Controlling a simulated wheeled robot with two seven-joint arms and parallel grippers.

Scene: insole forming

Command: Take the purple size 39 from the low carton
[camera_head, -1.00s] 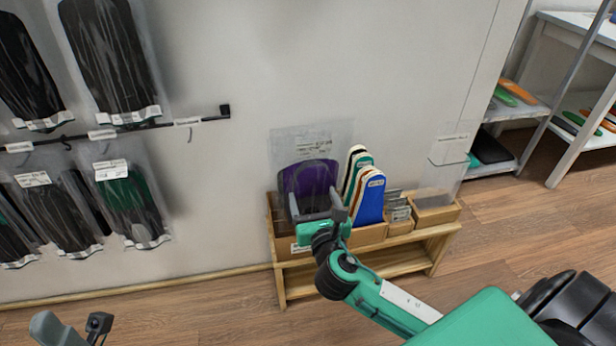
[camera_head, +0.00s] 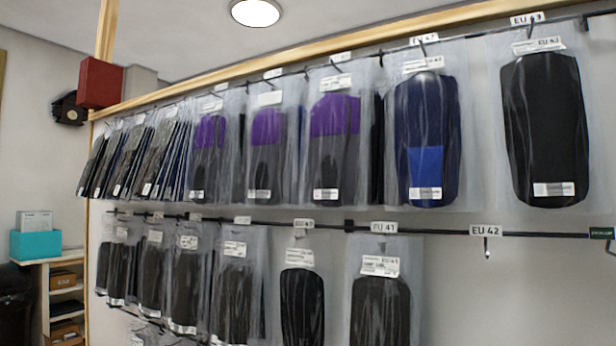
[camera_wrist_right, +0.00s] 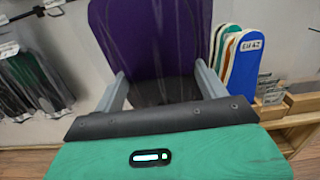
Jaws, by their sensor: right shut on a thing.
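My right gripper (camera_wrist_right: 163,78) shows in the right wrist view with one finger on each side of a purple insole (camera_wrist_right: 150,38) in a clear bag. It is shut on this pack. The insole is purple above and dark at its lower end, between the fingers; its top runs out of the picture. I cannot read a size on it. The low carton that the pack stood in is hidden behind the gripper. My left gripper is in neither view, and the head view shows neither arm.
Blue and green-edged insoles (camera_wrist_right: 243,62) stand right of the pack, by a cardboard box (camera_wrist_right: 302,101) on a wooden bench (camera_wrist_right: 292,130). In the head view, bagged insoles hang on two wall rails; an empty hook sits by the EU 42 label (camera_head: 486,230).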

